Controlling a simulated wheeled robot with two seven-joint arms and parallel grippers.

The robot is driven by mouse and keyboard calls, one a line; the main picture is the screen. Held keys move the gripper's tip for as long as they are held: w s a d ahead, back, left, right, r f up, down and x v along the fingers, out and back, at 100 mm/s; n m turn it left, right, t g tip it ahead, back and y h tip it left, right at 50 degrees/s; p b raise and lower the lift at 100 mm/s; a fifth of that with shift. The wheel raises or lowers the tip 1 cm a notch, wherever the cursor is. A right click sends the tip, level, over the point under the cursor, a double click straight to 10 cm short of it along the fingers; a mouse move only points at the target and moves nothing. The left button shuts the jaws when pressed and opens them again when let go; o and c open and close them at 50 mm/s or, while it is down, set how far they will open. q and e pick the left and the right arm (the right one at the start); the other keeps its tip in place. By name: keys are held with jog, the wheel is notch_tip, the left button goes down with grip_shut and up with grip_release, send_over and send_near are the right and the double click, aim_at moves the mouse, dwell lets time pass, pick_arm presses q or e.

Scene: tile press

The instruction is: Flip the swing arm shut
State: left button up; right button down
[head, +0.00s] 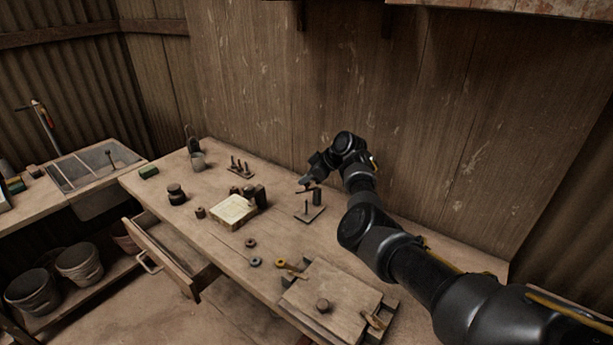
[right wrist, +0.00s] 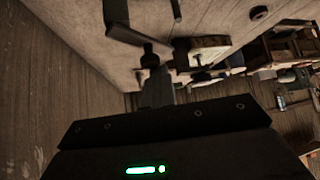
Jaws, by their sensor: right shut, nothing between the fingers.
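A small stand sits near the back of the bench, with a flat base plate (head: 312,214), a thin upright post and a short dark bar (head: 305,190) near its top, which looks like the swing arm. My right gripper (head: 306,182) is shut and empty, close above the bar; I cannot tell whether they touch. In the right wrist view the shut fingers (right wrist: 157,86) point toward dark bar-like parts (right wrist: 124,34). The arm's exact angle is too small to tell. My left gripper is not in view.
A pale block (head: 234,208) in a wooden frame lies left of the stand. Several small rings, pots and a peg rack (head: 240,168) stand around. An open drawer (head: 165,255) juts from the bench front.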

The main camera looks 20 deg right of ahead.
jog(key=shift+w+d+f+b, duration=0.1)
jog(key=shift+w+d+b, duration=0.1)
jog(key=shift+d+b, duration=0.35)
jog(key=shift+d, duration=0.25)
jog(key=shift+w+a+r, duration=0.15)
jog(key=shift+w+r, duration=0.05)
jog(key=shift+w, duration=0.05)
notch_tip(320, 180, up, 8)
jog(key=s+d+b, duration=0.1)
jog(key=s, duration=0.1)
jog(key=shift+s+d+r+b, duration=0.15)
jog(key=shift+s+d+b, duration=0.05)
jog(key=shift+s+b, duration=0.15)
